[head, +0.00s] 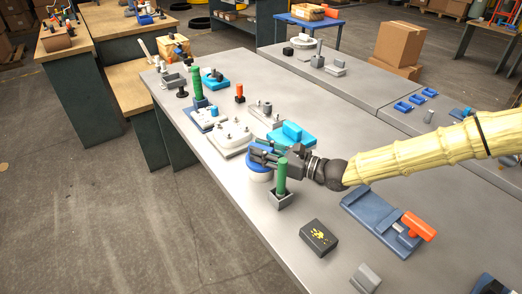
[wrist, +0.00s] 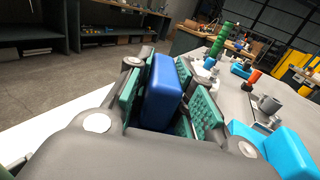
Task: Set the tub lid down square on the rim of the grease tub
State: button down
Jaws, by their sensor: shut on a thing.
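The blue tub lid (head: 257,165) is in my gripper (head: 264,152) near the middle of the table in the head view. In the wrist view a blue block-like part of the lid (wrist: 163,92) stands between the two green finger pads of my gripper (wrist: 167,98). The white grease tub (head: 261,177) shows just below the lid, upright on the table. The lid looks over the tub, but I cannot tell whether it touches the rim or sits square. The fingers cover part of the lid, and most of the rim is hidden.
A green post in a grey holder (head: 281,180) stands close in front of the tub. A cyan block fixture (head: 292,135) is just behind. A black box (head: 318,238) and a blue fixture with an orange handle (head: 375,218) lie nearer. The table's left front strip is clear.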

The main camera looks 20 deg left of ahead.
jog(key=shift+f, duration=0.25)
jog(key=c, duration=1.2)
grip_release()
jog(key=shift+o, duration=0.2)
jog(key=shift+d, duration=0.15)
jog(key=d, duration=0.4)
jog(key=s+d, duration=0.1)
jog(key=d, duration=0.6)
jog(key=shift+s+d, duration=0.3)
jog(key=shift+r, duration=0.1)
